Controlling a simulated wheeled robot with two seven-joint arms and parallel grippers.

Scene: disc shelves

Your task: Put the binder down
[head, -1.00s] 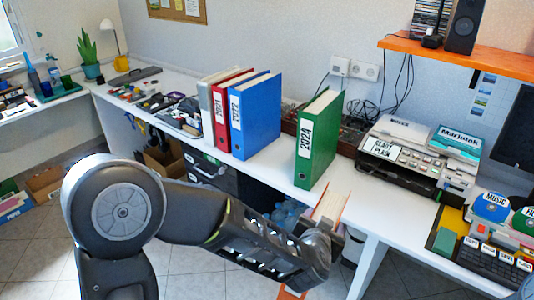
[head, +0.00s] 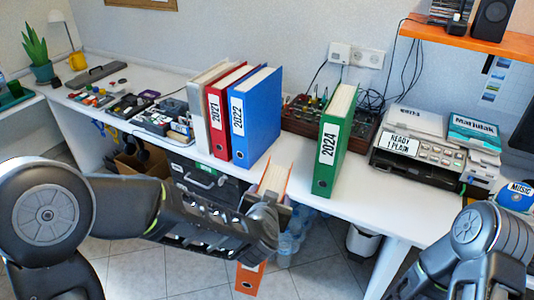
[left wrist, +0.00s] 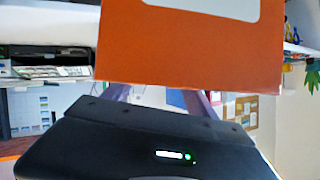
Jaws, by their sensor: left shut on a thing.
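An orange binder (head: 249,280) is held upright by my left gripper (head: 264,214), in front of the desk's front edge. Its pale page block shows above the gripper and its lower orange part below. In the left wrist view the binder's orange face (left wrist: 190,45) with part of a white label fills the upper middle. The fingertips are mostly hidden behind the wrist and the binder. The white desk (head: 300,160) has a bare gap between the blue 2022 binder (head: 256,115) and the green 2024 binder (head: 332,150). My right arm shows at the lower right; its gripper is out of frame.
A red 2021 binder (head: 218,120) and a grey-white binder (head: 200,95) stand left of the blue one. A mixer-like device (head: 300,115) with cables lies behind the gap. A printer (head: 415,155) stands right of the green binder.

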